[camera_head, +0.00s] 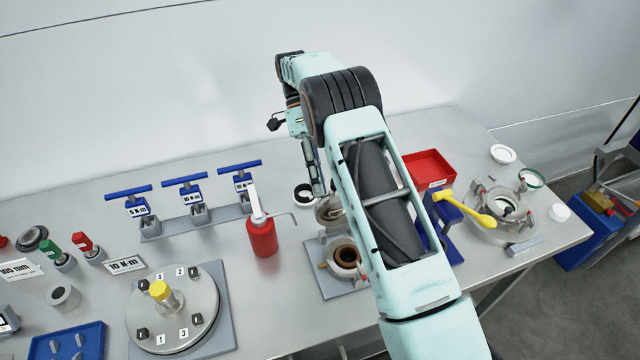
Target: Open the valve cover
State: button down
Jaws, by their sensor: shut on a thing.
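The valve (344,258) stands on a grey base plate in the middle of the table, with a dark round opening facing up. Its round metal valve cover (327,211) is raised at the back of the body, tilted up away from the opening. My arm hides the right side of both. My gripper (319,191) points down at the upper edge of the cover. Its fingers are close together and shut, seemingly on the cover's edge; the exact contact is too small to see.
A red bottle (262,238) with a thin spout stands close left of the valve. A black-and-white ring (303,194) lies behind it. Blue-handled torque tools (190,190) stand farther left. A red tray (428,168) and a yellow-handled tool (466,209) are right of my arm.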

jog(key=shift+w+f+g, duration=0.2)
jog(key=shift+f+g, duration=0.1)
jog(key=shift+f, duration=0.85)
jog(key=c, duration=1.8)
grip_release()
jog(key=shift+d, duration=0.1)
jog(key=shift+c, duration=0.2)
jog(key=shift+r, duration=0.15)
